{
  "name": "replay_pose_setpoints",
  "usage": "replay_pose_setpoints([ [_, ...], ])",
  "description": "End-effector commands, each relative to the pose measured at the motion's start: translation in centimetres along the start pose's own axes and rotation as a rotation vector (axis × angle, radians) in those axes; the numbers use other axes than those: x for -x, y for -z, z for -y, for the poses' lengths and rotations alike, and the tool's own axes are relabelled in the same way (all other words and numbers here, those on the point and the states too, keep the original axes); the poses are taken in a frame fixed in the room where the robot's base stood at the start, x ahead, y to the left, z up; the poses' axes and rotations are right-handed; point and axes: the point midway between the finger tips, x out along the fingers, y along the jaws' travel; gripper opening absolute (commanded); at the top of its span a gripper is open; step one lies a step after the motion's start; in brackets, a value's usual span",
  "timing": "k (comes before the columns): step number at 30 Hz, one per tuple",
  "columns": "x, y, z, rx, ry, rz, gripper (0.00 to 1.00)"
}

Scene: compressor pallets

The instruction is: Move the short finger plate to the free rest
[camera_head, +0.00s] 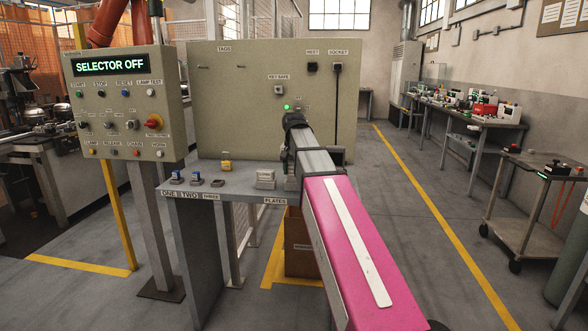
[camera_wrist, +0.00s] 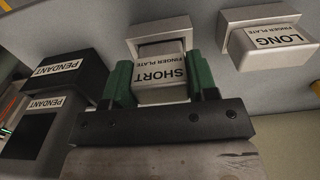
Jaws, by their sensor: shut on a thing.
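The short finger plate (camera_wrist: 160,88), a pale block lettered SHORT FINGER PLATE, is between the green fingers of my gripper (camera_wrist: 159,78) in the wrist view. My gripper is shut on it. The long finger plate (camera_wrist: 276,48) sits at a similar pale block at the upper right, apart from my fingers. In the head view my arm reaches over the shelf, and hides most of my gripper and the held plate. A free rest cannot be made out.
The shelf (camera_head: 232,190) carries small blue-topped pieces (camera_head: 177,177), a yellow piece (camera_head: 226,163) and a pale block (camera_head: 265,179). A tag board (camera_head: 235,105) stands behind. The control panel (camera_head: 122,105) reads SELECTOR OFF.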

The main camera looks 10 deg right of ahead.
Motion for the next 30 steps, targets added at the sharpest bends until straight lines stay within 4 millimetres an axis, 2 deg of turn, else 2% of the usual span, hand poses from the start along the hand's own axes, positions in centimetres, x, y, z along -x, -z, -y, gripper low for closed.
replay_pose_setpoints([
  [30,-2.2,0.0,0.0,0.000,0.000,0.000,0.24],
])
